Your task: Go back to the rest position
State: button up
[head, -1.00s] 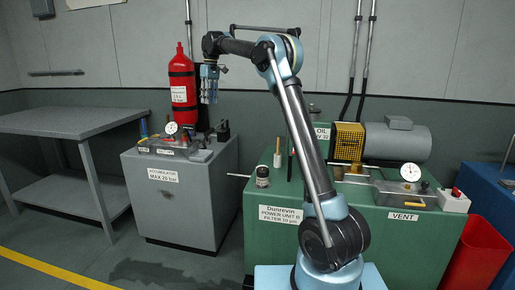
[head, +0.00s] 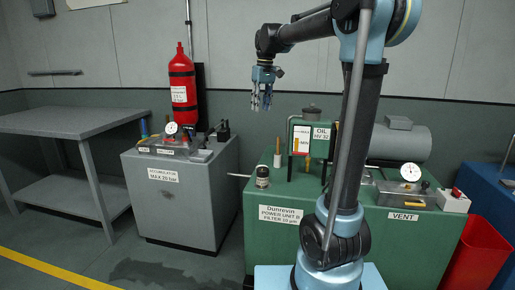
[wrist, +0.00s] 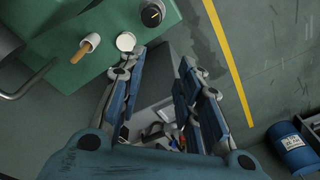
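My gripper (head: 262,100) hangs fingers-down in the air in the head view, above and behind the gap between the grey accumulator cabinet (head: 180,215) and the green power unit (head: 400,240). In the wrist view its two blue fingers (wrist: 160,100) stand apart with nothing between them. It touches nothing. My arm rises from its light blue base in front of the power unit and bends over to the left at the top. The red accumulator bottle (head: 182,90) stands upright to the left of the gripper, apart from it.
The accumulator cabinet carries a gauge (head: 171,128). A grey table (head: 60,122) stands left, a red bin (head: 474,255) right. The upper air is clear.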

jog(key=s+d+f+m, duration=0.2)
jog(key=s+d+f, duration=0.3)
jog(key=s+f, duration=0.4)
jog(key=s+d+f+m+t, duration=0.1)
jog(key=s+d+f+m, duration=0.1)
jog(key=s+d+f, duration=0.4)
jog(key=s+d+f+m, duration=0.2)
jog(key=s+d+f, duration=0.4)
jog(key=s+f, duration=0.7)
jog(key=s, duration=0.5)
jog(key=shift+d+f+t+h, duration=0.25)
jog(key=shift+f+t+h, duration=0.05)
jog(key=shift+f+h, duration=0.1)
jog(key=shift+w+f, duration=0.15)
jog(key=shift+w, duration=0.25)
